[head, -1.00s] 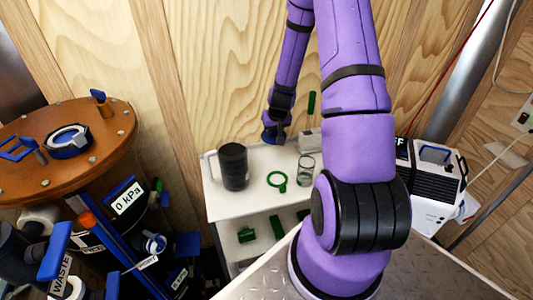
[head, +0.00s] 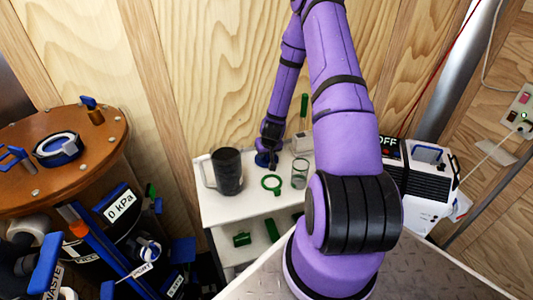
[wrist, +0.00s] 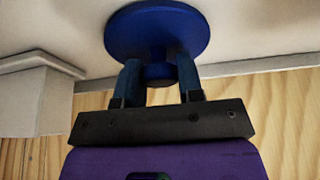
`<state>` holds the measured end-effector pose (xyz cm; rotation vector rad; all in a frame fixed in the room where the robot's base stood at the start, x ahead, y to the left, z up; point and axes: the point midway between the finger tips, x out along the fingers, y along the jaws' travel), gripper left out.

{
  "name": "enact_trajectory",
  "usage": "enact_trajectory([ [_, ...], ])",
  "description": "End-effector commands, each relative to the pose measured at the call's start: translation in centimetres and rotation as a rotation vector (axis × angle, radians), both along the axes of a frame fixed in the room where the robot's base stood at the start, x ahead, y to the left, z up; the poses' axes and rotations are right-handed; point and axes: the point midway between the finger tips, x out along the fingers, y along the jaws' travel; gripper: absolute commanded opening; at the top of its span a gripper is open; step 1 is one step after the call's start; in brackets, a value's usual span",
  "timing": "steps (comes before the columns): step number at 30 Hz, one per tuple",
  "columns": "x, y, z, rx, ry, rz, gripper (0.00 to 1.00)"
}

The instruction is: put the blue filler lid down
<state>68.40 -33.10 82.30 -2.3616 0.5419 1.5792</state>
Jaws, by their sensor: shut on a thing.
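The blue filler lid (head: 263,160) is at the back of the white cart's top shelf (head: 232,207), behind the green ring. My gripper (head: 268,152) points down and is shut on the lid's knob. In the wrist view the lid (wrist: 157,30) shows as a round blue disc, with its knob between the fingertips (wrist: 160,78) of my gripper. The disc is at or very close to the white surface; I cannot tell whether it touches.
A black mug (head: 228,172) stands left of the lid. A green ring (head: 271,184) lies in front, and a clear glass (head: 299,174) stands to the right. A pale box (head: 302,143) is at the back right. The shelf's front left is clear.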

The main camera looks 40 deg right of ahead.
Motion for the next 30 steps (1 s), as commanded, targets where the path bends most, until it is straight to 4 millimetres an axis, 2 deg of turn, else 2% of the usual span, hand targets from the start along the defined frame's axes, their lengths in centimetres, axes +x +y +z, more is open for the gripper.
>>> enact_trajectory([
  [11, 0.0, 0.0, -0.3, -0.001, 0.0, 0.002, 0.11],
  [12, 0.0, 0.0, -0.3, -0.001, -0.001, 0.002, 0.39],
  [15, 0.0, 0.0, -0.3, -0.001, -0.001, 0.001, 0.6],
  [24, 0.0, 0.0, -0.2, -0.001, -0.001, 0.001, 0.6],
  [30, -0.4, 0.2, 1.5, -0.002, -0.001, 0.003, 0.6],
])
